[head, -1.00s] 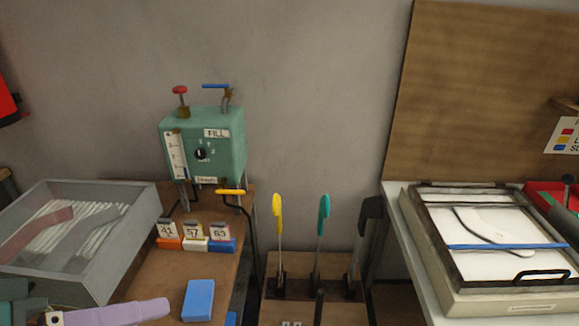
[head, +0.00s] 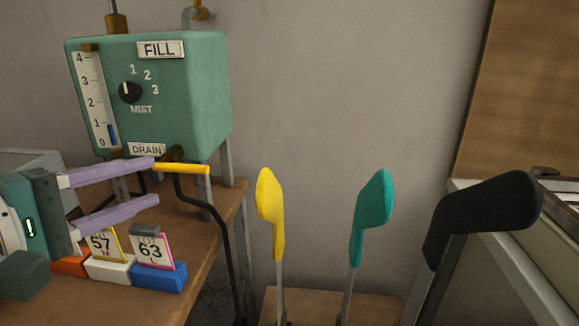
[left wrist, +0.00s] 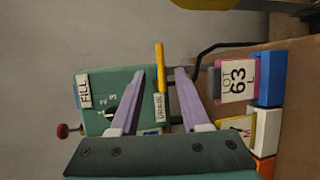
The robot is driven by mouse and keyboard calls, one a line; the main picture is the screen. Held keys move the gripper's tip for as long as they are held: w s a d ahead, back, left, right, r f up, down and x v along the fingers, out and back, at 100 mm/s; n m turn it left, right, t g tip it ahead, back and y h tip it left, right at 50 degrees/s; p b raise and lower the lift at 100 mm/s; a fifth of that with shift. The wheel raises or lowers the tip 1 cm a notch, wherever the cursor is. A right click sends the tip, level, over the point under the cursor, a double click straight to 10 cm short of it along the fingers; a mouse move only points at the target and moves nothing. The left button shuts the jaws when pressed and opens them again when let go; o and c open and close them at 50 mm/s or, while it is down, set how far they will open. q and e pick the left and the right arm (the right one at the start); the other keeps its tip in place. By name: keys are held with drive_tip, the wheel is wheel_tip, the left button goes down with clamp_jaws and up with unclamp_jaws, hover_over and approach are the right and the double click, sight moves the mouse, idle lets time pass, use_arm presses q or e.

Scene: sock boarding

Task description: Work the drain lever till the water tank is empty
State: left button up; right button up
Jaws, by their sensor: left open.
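The green water tank (head: 180,90) stands on the wooden table, with a FILL label, a mist dial and a DRAIN label. Its gauge (head: 88,85) shows a short blue column between 0 and 1. The yellow drain lever (head: 185,168) sticks out sideways, roughly level, below the tank. My left gripper (head: 155,182) is open with lavender fingers, its upper fingertip at the lever's left end. In the left wrist view the lever (left wrist: 159,65) lies between the open fingertips (left wrist: 160,74); I cannot tell if they touch it. My right gripper is out of view.
Numbered cards in orange, white and blue holders (head: 158,277) stand just below my left gripper. A black hose (head: 222,235) runs down the table's right side. Yellow (head: 268,205), teal (head: 371,210) and black (head: 480,215) foot forms stand on the right.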

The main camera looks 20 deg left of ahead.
sight(189, 170)
use_arm(q)
drive_tip(key=b+x, duration=0.1)
drive_tip(key=x, duration=0.8)
drive_tip(key=shift+d, duration=0.15)
clamp_jaws()
idle(1.2)
